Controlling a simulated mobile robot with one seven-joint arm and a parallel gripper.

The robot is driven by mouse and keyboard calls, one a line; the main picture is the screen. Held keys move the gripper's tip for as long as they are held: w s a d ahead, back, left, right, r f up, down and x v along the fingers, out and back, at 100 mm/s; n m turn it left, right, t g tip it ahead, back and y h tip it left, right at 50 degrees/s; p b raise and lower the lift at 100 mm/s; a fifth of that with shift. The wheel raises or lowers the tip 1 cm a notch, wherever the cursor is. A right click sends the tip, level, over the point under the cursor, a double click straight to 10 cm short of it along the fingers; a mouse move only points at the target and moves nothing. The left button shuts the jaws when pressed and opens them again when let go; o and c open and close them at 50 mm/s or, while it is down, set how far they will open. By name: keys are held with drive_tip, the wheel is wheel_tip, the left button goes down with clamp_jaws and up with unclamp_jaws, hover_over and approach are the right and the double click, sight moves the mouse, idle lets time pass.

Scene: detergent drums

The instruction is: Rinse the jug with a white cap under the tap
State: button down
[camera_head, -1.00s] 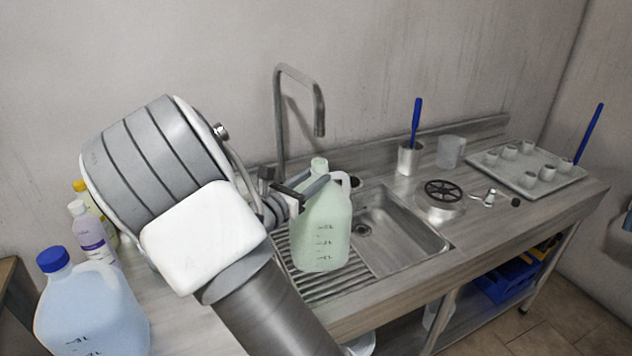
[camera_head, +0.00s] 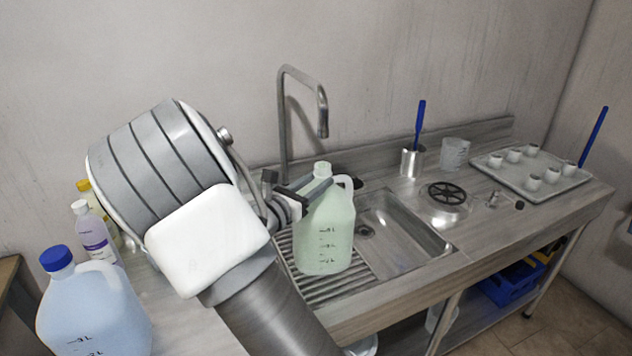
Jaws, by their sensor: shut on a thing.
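The jug with a white cap (camera_head: 325,235) is pale green and translucent, with dark marks on its front. It is upright over the ribbed drainboard (camera_head: 318,288), left of the sink basin (camera_head: 395,225). I cannot tell whether its base touches the drainboard. My gripper (camera_head: 305,192) is shut on the jug near its neck, from the left; the jug's top and my arm hide part of the grip. The tap (camera_head: 322,120) is a tall bent metal spout behind the jug, its outlet above the jug's level. No water shows from it.
A blue-capped jug (camera_head: 90,310) and a purple-labelled bottle (camera_head: 92,235) stand at the left. Right of the basin are a metal cup (camera_head: 412,162) with a blue brush, a clear beaker (camera_head: 453,153), a round black-spoked rinser (camera_head: 446,193) and a tray (camera_head: 500,172) of small cups.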

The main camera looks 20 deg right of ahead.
drive_tip(key=shift+f, duration=0.3)
drive_tip(key=shift+c, duration=1.8)
unclamp_jaws()
